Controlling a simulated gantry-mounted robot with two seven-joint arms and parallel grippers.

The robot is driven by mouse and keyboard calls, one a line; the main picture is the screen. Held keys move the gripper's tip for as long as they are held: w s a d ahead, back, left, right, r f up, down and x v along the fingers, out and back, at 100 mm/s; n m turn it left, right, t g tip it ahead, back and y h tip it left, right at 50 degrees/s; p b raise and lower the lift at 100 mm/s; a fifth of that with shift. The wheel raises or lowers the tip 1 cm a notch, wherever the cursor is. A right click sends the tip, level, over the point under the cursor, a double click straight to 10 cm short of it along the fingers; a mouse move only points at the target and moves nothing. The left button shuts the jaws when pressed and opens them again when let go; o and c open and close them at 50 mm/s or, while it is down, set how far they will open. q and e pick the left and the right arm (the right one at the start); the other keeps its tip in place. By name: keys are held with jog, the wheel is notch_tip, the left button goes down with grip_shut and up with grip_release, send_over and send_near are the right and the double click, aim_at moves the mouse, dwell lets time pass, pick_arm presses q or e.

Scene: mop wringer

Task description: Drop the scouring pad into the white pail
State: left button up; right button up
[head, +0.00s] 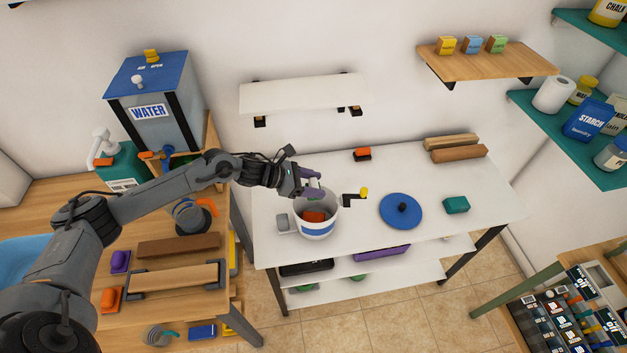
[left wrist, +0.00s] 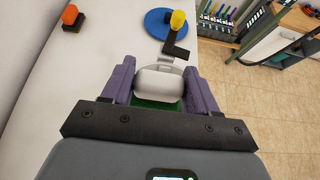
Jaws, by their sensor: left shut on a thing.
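The white pail (head: 318,230) with a blue band stands on the white table, near its left end. An orange-red object (head: 313,216) shows inside it. My left gripper (head: 314,184), with purple fingers, is at the pail's back rim in the head view. It is shut on the scouring pad, which looks pale on top and green below; its green part shows between the fingers in the left wrist view (left wrist: 157,104). The fingers hide much of the pad. I cannot tell whether the pad touches the pail. My right gripper is out of view.
A blue disc (head: 401,212), a teal block (head: 456,205) and an orange block (head: 362,154) lie on the table (head: 340,262). A small grey item (head: 283,224) is left of the pail. A white shelf (head: 300,92) hangs behind.

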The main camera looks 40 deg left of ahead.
pick_arm(q)
jog(key=shift+f+b, duration=0.5)
jog(key=shift+f, duration=1.35)
jog(key=shift+w, duration=0.1)
jog(key=o, duration=1.1)
jog(key=shift+o, duration=0.2)
jog(key=shift+a, duration=0.1)
jog(key=v, duration=1)
jog(key=shift+s+a+r, duration=0.15)
jog(key=shift+s+r, duration=0.05)
jog(key=shift+s, duration=0.1)
